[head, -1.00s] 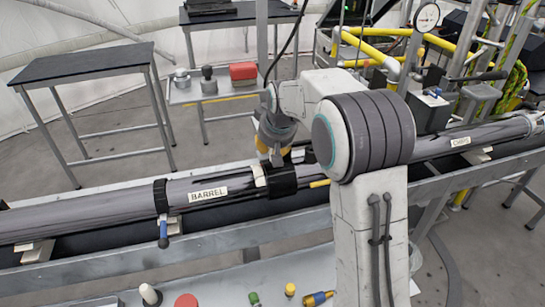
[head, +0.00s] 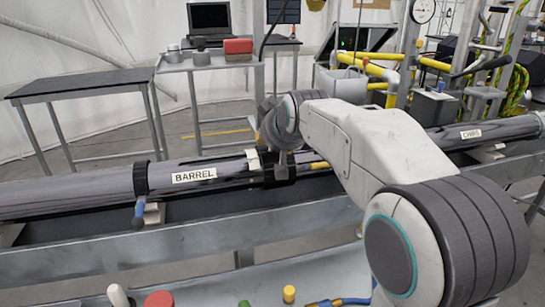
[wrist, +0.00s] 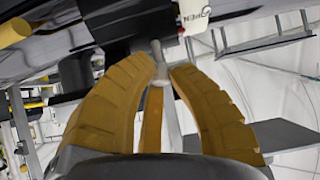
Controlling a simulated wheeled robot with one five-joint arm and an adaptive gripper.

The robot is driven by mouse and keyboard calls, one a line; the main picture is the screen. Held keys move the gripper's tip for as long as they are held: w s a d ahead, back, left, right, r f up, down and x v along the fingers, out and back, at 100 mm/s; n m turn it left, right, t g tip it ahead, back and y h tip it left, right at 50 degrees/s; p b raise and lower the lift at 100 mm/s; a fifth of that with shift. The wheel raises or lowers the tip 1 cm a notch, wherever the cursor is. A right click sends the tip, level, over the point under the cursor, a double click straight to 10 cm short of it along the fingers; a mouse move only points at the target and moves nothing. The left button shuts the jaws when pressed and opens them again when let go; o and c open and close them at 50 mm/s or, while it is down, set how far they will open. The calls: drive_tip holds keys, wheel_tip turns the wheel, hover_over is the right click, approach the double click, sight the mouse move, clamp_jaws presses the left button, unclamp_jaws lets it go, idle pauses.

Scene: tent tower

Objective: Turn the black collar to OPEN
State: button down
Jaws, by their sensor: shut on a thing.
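The black collar (head: 279,168) sits around the long grey tube, right of the BARREL label (head: 194,175). A small white tag (head: 253,159) stands at its left side. In the wrist view, the dark collar (wrist: 115,25) is above the fingers, and the white tag (wrist: 195,14) reads OPEN. My gripper (wrist: 161,73) has its yellow fingers closed around a thin grey handle (wrist: 157,50) at the collar. The handle's far end is partly hidden.
A blue-tipped lever (head: 138,220) hangs from a clamp left of the label. A steel trough rail (head: 230,238) runs in front of the tube. Small coloured parts, including a red disc (head: 159,299), lie on the near bench. A cart (head: 209,62) and yellow pipework (head: 376,68) stand behind.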

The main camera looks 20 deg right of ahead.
drive_tip(key=shift+s+a+f+t+b, duration=0.1)
drive_tip(key=shift+s+f+t+b, duration=0.9)
drive_tip(key=shift+b, duration=2.15)
drive_tip(key=shift+f+b, duration=0.1)
drive_tip(key=shift+b, duration=0.65)
drive_tip(key=shift+t+b, duration=0.3)
drive_tip(key=shift+b, duration=0.25)
drive_tip(key=c, duration=1.2)
unclamp_jaws()
drive_tip(key=shift+a+r, duration=0.1)
drive_tip(key=shift+r, duration=0.15)
drive_tip(key=shift+s+r, duration=0.15)
drive_tip(key=v, duration=1.1)
drive_tip(key=shift+s+r, duration=0.1)
drive_tip(key=shift+s, duration=0.3)
